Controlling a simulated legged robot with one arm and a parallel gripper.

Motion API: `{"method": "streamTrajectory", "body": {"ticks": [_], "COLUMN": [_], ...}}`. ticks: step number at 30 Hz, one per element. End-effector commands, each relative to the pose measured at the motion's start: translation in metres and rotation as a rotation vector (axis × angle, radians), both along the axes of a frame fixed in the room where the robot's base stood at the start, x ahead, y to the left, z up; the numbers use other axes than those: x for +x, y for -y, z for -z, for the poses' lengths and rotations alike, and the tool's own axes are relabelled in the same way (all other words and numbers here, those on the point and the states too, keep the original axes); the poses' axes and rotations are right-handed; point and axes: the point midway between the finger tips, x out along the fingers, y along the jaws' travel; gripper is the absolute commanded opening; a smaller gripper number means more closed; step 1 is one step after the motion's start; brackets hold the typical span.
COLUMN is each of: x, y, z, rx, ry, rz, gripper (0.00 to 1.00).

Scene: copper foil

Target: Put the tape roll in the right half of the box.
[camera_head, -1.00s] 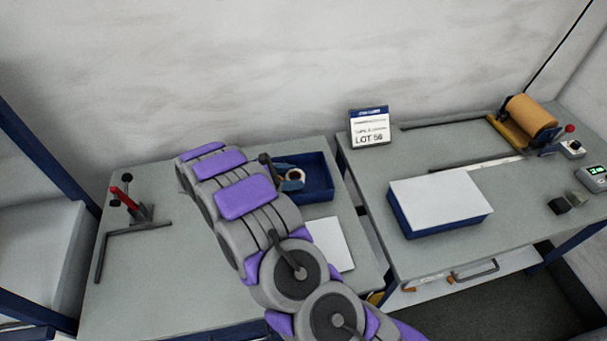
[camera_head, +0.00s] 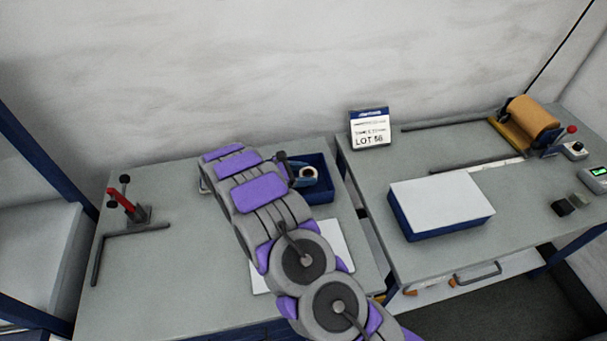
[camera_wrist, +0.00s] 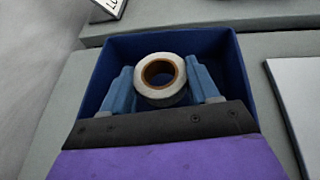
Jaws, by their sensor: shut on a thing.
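The tape roll (camera_wrist: 161,80) is white with a brown core, upright between the two blue fingers of my gripper (camera_wrist: 160,90), which is shut on it. In the head view the roll (camera_head: 307,172) shows over the dark blue box (camera_head: 324,193). In the wrist view the roll is within the outline of the box (camera_wrist: 238,75), closer to the far wall. I cannot tell how high it is above the box floor. My arm hides the left part of the box in the head view, and my gripper hides the near part in the wrist view.
A white sheet (camera_head: 334,250) lies in front of the box. A red-handled clamp (camera_head: 128,207) stands on the left of the bench. The right bench holds a white-topped blue block (camera_head: 440,202), a LOT sign (camera_head: 370,128) and a brown roll on a stand (camera_head: 530,120).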

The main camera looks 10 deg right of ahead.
Motion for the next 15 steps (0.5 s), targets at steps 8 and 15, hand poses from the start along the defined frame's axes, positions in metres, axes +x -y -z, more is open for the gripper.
{"method": "streamTrajectory", "body": {"ticks": [8,15], "x": [0.0,0.0], "y": [0.0,0.0], "z": [0.006,0.011], "rx": [0.0,0.0], "ry": [0.0,0.0], "rz": [0.001,0.001], "gripper": [0.29,0.29]}}
